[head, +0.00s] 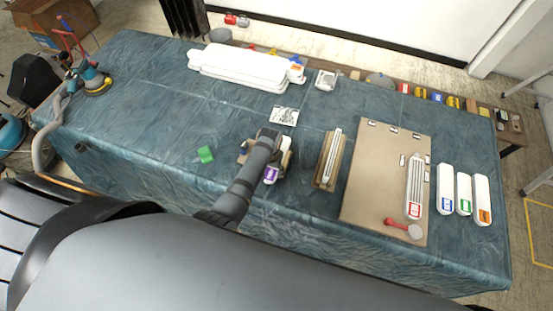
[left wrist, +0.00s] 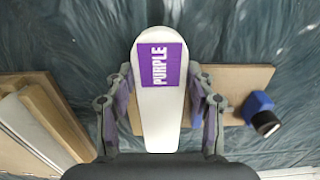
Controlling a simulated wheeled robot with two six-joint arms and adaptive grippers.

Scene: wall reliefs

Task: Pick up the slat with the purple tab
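The white slat with the purple tab (head: 271,175) lies near the table's front edge, left of centre, partly hidden by my left arm. In the left wrist view, the slat (left wrist: 160,110) points away from me, with its purple label reading PURPLE at the far end. It lies over a wooden board (left wrist: 235,80). My left gripper (left wrist: 160,84) has one finger on each side of the slat, with narrow gaps between fingers and slat. It also shows in the head view (head: 275,145), above the slat. My right gripper is not in view.
A wooden holder with a slat (head: 331,160) stands to the right. Beyond it is a tan board (head: 375,185) with a red-labelled slat (head: 414,187), then slats with blue (head: 445,190), green (head: 464,193) and orange (head: 483,200) labels. A green block (head: 205,154) lies left.

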